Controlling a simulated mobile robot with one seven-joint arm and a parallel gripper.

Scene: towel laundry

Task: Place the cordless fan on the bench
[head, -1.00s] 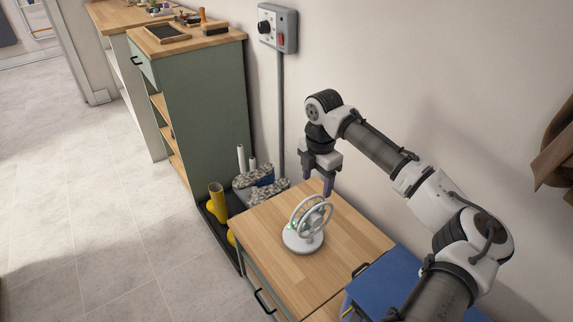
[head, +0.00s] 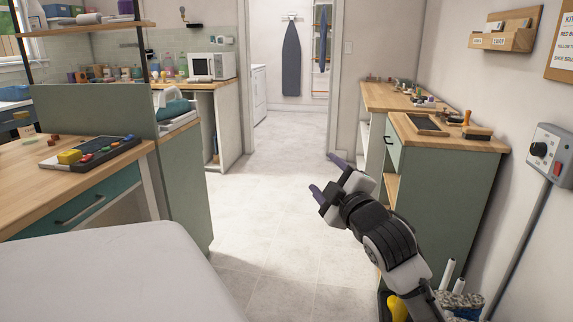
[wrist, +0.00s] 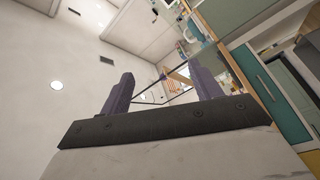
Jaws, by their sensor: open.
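The cordless fan is not in view in either current picture. The wooden-topped unit it stood on a second ago is also out of view. My gripper (head: 322,172) is raised over the open floor in the head view, its two purple fingers spread apart with nothing between them. The wrist view shows the same gripper (wrist: 162,72) open and empty, facing the ceiling and upper wall. I cannot tell which surface here is the bench.
A green cabinet (head: 455,190) with a wooden top stands to the right, close to my arm. A white-covered surface (head: 110,275) is at the front left, beside a wooden counter (head: 20,180). The tiled floor (head: 265,180) between is clear up to the doorway.

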